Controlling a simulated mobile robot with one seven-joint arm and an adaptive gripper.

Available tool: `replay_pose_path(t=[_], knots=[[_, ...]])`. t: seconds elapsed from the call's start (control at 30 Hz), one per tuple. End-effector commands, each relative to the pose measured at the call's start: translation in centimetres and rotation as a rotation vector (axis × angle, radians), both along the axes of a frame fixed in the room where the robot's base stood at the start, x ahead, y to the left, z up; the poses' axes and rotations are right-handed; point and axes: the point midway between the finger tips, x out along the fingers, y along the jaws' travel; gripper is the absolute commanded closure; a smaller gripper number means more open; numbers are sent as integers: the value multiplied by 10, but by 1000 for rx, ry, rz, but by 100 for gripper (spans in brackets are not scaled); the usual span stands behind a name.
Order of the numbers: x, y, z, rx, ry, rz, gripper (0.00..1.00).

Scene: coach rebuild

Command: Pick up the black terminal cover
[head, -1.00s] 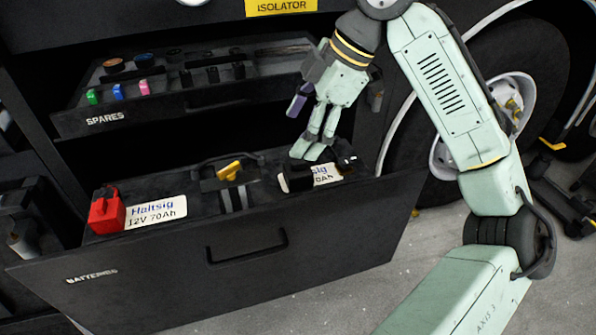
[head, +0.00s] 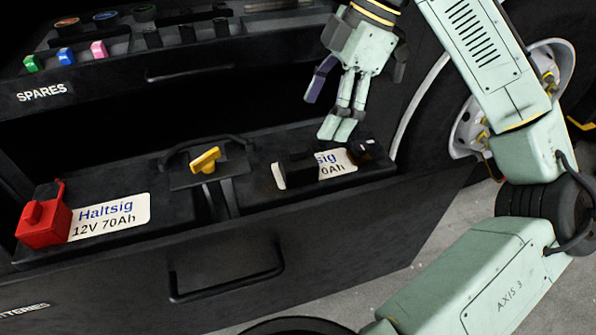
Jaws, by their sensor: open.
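The black terminal cover (head: 297,171) is a small dark block on the right battery (head: 250,196) in the open lower drawer. It stands in front of that battery's white label (head: 337,167) and hides part of the lettering. My gripper (head: 337,130) points down just above and behind the label, a little up and right of the black cover. Its jaws are open, with nothing seen between them. The fingertips look apart from the cover, though the exact height gap is hard to judge.
A red terminal cover (head: 43,217) sits on the left battery (head: 120,240). A yellow key (head: 205,160) and a black handle (head: 207,141) stand between the batteries. Another dark terminal part (head: 363,150) is at the right. The spares drawer (head: 120,84) is open above.

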Motion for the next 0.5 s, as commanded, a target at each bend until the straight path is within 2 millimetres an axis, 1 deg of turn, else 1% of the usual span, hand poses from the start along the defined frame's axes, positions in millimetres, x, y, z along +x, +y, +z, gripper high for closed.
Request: replay_pose_path(t=[0.03, 0.17, 0.3, 0.4, 0.5], knots=[[0, 1, -7, 0, 0, 1, 27], [-2, 7, -21, 2, 0, 4, 27], [-4, 15, -41, 2, 1, 1, 27], [-6, 19, -50, 1, 0, 1, 27], [-6, 21, -56, 0, -1, -1, 27]])
